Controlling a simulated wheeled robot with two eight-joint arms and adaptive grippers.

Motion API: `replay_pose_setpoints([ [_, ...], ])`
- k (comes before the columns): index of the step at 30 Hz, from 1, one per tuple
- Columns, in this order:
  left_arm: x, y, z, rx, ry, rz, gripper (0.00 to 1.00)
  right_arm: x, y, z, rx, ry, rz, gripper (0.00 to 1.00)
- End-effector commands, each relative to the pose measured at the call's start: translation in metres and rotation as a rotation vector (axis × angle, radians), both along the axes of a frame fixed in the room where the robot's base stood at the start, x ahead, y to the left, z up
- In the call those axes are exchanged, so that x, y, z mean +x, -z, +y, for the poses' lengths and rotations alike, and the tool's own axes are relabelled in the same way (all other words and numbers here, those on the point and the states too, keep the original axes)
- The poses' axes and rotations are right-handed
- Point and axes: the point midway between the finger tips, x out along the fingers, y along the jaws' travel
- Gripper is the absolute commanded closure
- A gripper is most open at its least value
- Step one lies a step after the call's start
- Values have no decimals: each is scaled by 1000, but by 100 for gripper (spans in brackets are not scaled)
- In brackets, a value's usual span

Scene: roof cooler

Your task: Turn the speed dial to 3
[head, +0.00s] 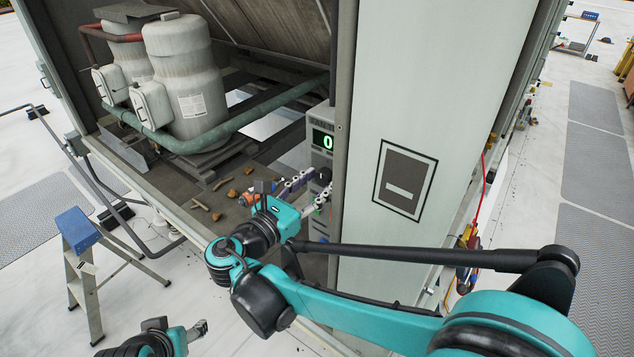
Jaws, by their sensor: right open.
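A grey control box stands inside the open cooler cabinet, partly hidden by the cabinet's corner post. Its display (324,141) shows a green 0. A dark round knob (324,176), which looks like the speed dial, is on its front below the display. My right gripper (317,191) is open in front of the box, with its fingertips close to the dial. I cannot tell whether they touch it, and the dial's pointer and marks are too small to read. My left gripper (200,329) is low at the bottom left, far from the box; its jaws are unclear.
Two pale compressor tanks (185,80) and a green pipe (235,122) fill the cabinet's left side. Brown debris (233,193) lies on its floor. A pale panel (440,90) stands right of the box. A blue-topped stepladder (76,228) stands at left.

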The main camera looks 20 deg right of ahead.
Motion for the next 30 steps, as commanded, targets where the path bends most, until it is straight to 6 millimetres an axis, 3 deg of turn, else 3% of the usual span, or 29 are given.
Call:
replay_pose_setpoints([
  [5,0,0,0,0,0,0,39,0,0,0,0,0,0,56],
  [9,0,0,0,0,0,0,39,0,0,0,0,0,0,91],
  [10,0,0,0,0,0,0,39,0,0,0,0,0,0,94],
  [20,0,1,0,0,0,0,39,0,0,0,18,0,-23,94],
  [30,0,7,0,0,0,0,39,0,1,0,144,0,-185,95],
])
